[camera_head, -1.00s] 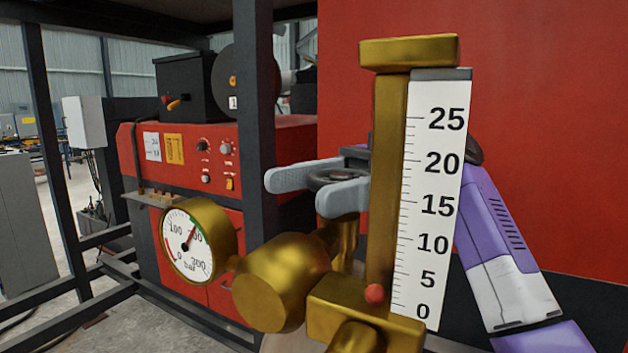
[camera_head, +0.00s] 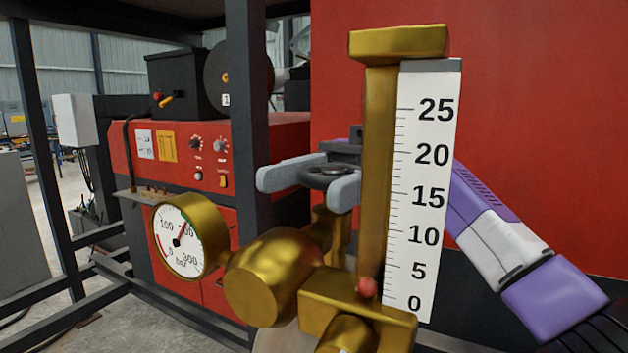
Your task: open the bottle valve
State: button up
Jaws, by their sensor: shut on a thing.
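The bottle valve's dark round handwheel (camera_head: 329,174) sits on top of a brass valve body (camera_head: 326,228), behind the flowmeter. My gripper (camera_head: 301,183) has its two grey fingers on either side of the handwheel and is shut on it. The gripper's base is partly hidden behind the brass flowmeter column. The brass flowmeter (camera_head: 377,180) stands in front with a white scale (camera_head: 424,190) from 0 to 25. Its small red ball (camera_head: 367,287) is at the bottom, near 0. The round pressure gauge (camera_head: 185,240) at the left has its needle pointing up and slightly right.
A red machine (camera_head: 210,150) with knobs and labels stands behind at the left. A dark upright post (camera_head: 247,150) rises just left of my gripper. A large red panel (camera_head: 540,110) fills the right background.

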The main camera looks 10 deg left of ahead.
jog(key=o, duration=1.4)
jog(key=shift+c, duration=0.2)
jog(key=shift+a+m+t+y, duration=0.15)
jog(key=shift+m+t+y, duration=0.5)
jog(key=shift+y, duration=0.25)
